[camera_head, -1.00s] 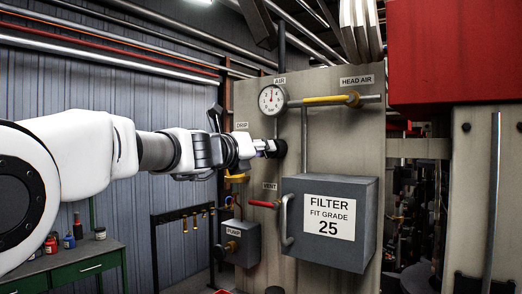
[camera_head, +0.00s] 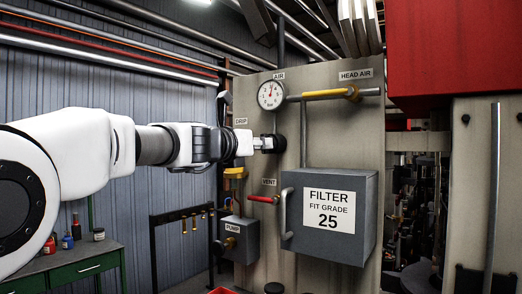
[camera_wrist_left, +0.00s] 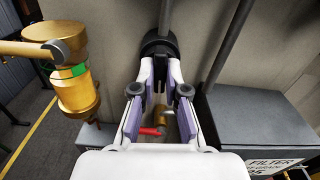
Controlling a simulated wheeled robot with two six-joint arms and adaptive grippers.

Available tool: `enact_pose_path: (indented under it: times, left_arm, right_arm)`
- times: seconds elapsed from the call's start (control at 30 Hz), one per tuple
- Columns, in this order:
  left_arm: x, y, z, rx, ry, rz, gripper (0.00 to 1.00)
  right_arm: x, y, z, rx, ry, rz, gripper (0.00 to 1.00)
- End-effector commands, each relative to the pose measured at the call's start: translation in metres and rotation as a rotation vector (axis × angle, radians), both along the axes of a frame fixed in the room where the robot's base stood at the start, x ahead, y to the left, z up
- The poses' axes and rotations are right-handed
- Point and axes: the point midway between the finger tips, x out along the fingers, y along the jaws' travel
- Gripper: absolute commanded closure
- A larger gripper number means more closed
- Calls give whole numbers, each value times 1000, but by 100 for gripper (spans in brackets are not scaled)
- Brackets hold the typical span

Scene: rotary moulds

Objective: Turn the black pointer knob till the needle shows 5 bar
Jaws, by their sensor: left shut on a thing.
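The black pointer knob (camera_head: 280,144) sits on the beige panel, on the pipe line below the gauge. It also shows in the wrist view (camera_wrist_left: 160,44), at the far end of the fingers. My left gripper (camera_head: 267,144) reaches in from the left and is shut on the knob. In the wrist view its two purple-padded fingers (camera_wrist_left: 159,62) close on the knob from both sides, and they hide part of it. The round white gauge (camera_head: 271,95) hangs above under the AIR label. Its red needle points roughly upward; the exact reading is too small to tell.
A grey FILTER box (camera_head: 366,215) juts out at lower right of the knob. A red-handled VENT valve (camera_head: 263,199), a yellow-handled HEAD AIR lever (camera_head: 325,95) and a brass DRIP fitting (camera_head: 235,173) are close by. A PUMP box (camera_head: 240,240) stands below.

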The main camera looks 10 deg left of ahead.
Motion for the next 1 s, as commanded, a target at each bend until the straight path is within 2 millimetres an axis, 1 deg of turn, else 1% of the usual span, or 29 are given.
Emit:
enact_pose_path:
  times: [0.03,0.1,0.7,1.0]
  left_arm:
    - [0,0,-3,38,-16,0,100]
    - [0,0,-3,100,-41,0,100]
    - [0,0,-4,625,-255,-1,100]
    - [0,0,-3,830,-339,-3,100]
  right_arm:
    - [0,0,-5,0,0,0,60]
    - [0,0,-9,0,0,0,60]
    - [0,0,-37,0,0,0,60]
    - [0,0,-46,0,0,0,60]
